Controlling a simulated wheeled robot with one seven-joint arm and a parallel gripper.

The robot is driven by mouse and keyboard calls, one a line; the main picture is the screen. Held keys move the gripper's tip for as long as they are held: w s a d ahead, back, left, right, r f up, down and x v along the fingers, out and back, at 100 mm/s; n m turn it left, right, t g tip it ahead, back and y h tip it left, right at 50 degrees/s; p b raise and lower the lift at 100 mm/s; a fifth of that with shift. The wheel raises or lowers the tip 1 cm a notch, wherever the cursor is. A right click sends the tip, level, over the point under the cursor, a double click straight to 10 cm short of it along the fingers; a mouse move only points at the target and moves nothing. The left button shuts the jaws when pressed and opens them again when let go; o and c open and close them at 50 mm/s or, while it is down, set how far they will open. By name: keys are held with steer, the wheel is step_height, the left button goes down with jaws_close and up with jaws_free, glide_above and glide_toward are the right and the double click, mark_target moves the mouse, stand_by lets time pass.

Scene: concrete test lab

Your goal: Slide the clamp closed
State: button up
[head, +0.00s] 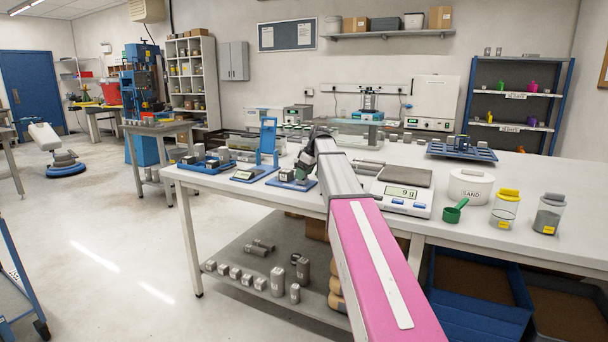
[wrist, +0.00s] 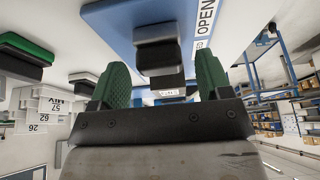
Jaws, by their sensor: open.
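The clamp sits on a small blue base plate (head: 274,182) near the table's front left edge. In the wrist view, the blue plate (wrist: 135,18) fills the upper middle and carries a white label reading "OPEN". A dark block (wrist: 160,55), seemingly the clamp's slider, stands out from the plate. My gripper (wrist: 160,80) is open, with one green-padded finger on each side of the block and visible gaps. I cannot tell how deep the block sits between them. In the head view, my gripper (head: 304,164) is low over the plate and my arm hides part of the clamp.
A blue upright frame (head: 268,138) stands just left of my gripper. Right of my arm are a scale (head: 403,198) reading 9 g, a white sand tub (head: 470,188), a green scoop (head: 454,211) and two jars. Another blue tray (head: 461,151) lies farther back.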

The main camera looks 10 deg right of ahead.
mark_target(306, 180)
steer(key=shift+f, duration=0.2)
steer(key=shift+c, duration=0.3)
steer(key=c, duration=1.2)
steer(key=shift+w+a, duration=0.5)
steer(key=shift+a, duration=0.15)
steer(key=shift+w+a, duration=0.45)
steer(key=shift+a, duration=0.2)
steer(key=o, duration=1.3)
steer(key=shift+c, duration=0.2)
steer(key=v, duration=1.1)
